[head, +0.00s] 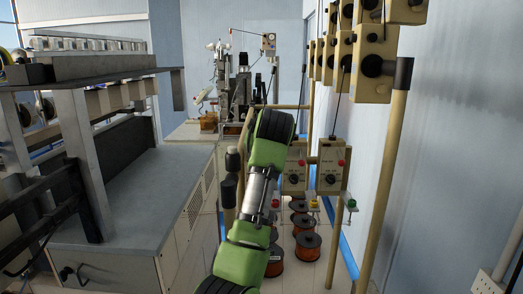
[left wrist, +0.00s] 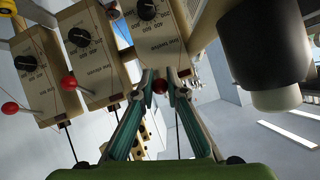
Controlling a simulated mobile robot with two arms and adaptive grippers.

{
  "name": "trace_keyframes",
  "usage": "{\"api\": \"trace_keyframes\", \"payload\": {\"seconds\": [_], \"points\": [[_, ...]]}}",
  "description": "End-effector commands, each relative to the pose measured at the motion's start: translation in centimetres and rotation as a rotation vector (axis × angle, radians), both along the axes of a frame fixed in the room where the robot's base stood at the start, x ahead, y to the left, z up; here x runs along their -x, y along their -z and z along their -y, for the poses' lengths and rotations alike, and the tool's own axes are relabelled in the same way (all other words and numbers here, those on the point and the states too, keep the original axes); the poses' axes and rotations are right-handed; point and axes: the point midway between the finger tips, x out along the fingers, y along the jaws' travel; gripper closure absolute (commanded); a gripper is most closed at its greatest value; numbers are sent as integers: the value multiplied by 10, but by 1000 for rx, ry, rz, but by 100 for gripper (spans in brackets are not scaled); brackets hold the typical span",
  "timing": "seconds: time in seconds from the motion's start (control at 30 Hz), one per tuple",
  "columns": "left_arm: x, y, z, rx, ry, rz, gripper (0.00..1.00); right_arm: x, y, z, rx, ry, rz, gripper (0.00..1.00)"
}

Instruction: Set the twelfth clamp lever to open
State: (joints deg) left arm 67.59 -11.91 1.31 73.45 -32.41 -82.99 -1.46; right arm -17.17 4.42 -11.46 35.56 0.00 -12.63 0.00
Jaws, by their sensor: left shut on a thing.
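My left gripper (left wrist: 160,80) shows in the left wrist view with its two green fingers drawn together at the tips around a dark red ball knob (left wrist: 160,87). The knob sits just below a beige tension box (left wrist: 155,38) with a black dial. Two similar boxes (left wrist: 90,45) (left wrist: 38,65) stand to the left, with red lever knobs (left wrist: 69,83) (left wrist: 10,108) beside them. I cannot read which lever is the twelfth. In the head view my green arm reaches up the middle, and the left gripper is hidden. The right gripper is out of view.
A black-capped post (left wrist: 265,45) stands close on the right in the left wrist view. In the head view, beige boxes (head: 372,60) hang along the right wall, copper wire spools (head: 307,244) stand on the floor, and a grey bench (head: 150,190) fills the left.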

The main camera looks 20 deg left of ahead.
Motion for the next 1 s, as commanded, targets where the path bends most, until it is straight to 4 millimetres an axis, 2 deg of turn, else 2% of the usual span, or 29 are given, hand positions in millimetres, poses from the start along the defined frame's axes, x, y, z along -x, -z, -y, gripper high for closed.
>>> {"api": "trace_keyframes", "payload": {"seconds": [0.27,0.3,0.33,0.77,0.87,1.0], "points": [[0,1,0,0,-1,-2,100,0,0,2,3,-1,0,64],[0,1,0,0,-1,-2,77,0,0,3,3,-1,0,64],[0,1,0,0,-1,-2,69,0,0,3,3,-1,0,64],[4,-3,2,0,1,2,69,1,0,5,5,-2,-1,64],[15,-10,7,-1,1,4,69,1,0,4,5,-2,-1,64],[39,-24,18,0,1,4,69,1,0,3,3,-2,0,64]]}}
